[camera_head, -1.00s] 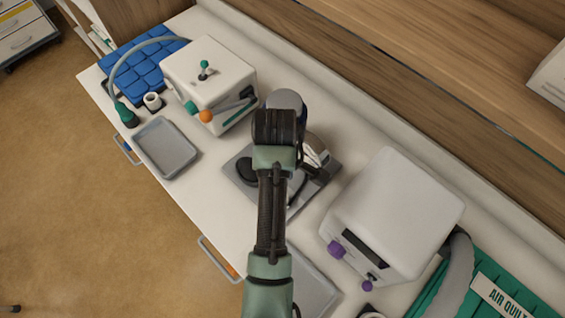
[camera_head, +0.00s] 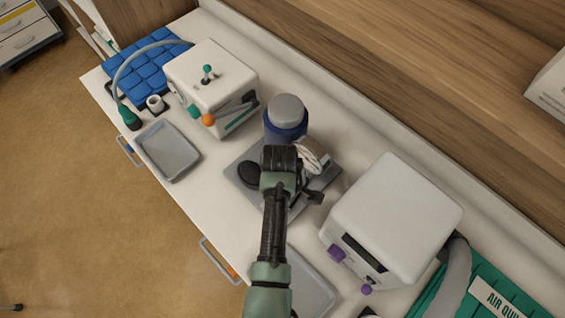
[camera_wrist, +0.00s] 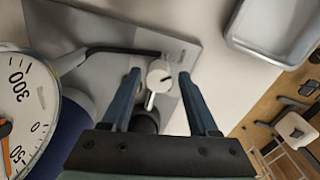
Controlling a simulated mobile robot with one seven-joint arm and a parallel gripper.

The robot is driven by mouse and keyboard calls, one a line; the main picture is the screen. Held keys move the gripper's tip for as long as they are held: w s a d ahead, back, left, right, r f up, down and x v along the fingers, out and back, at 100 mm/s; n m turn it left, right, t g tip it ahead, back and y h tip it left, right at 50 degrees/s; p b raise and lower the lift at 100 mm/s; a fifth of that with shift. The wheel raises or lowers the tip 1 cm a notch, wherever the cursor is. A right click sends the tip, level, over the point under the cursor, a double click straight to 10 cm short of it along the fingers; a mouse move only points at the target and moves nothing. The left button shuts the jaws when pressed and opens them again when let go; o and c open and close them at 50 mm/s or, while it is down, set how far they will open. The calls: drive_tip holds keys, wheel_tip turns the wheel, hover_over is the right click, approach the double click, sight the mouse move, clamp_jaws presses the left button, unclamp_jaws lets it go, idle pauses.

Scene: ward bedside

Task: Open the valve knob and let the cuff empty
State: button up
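The valve knob (camera_wrist: 160,76) is a small white disc with a dark mark, seen in the wrist view above the grey base plate (camera_wrist: 110,22). My gripper (camera_wrist: 159,73) is open, with its two blue fingers on either side of the knob and gaps showing. The black bulb (camera_wrist: 146,121) is below the knob, partly behind my gripper; it also shows in the head view (camera_head: 249,173). The blue cuff (camera_head: 283,131) is wrapped around a grey-topped cylinder. The gauge (camera_wrist: 22,92) is cut off at the left, with part of an orange needle showing. My arm hides the knob in the head view.
A white box with a green lever (camera_head: 212,82) stands at the upper left, a white unit with purple knobs (camera_head: 395,215) at the right. A grey tray (camera_head: 167,150) lies left of the base plate, another (camera_head: 312,285) in front. Bare counter (camera_head: 222,195) shows between them.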

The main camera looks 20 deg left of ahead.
clamp_jaws()
drive_tip(key=shift+m, duration=0.3)
drive_tip(key=m+p, duration=0.1)
drive_tip(key=m, duration=0.2)
drive_tip(key=shift+m, duration=0.4)
drive_tip(key=m+p, duration=0.1)
drive_tip(key=m, duration=0.8)
drive_tip(key=shift+w, duration=0.1)
drive_tip(key=shift+m+p, duration=0.4)
drive_tip(key=shift+m, duration=1.8)
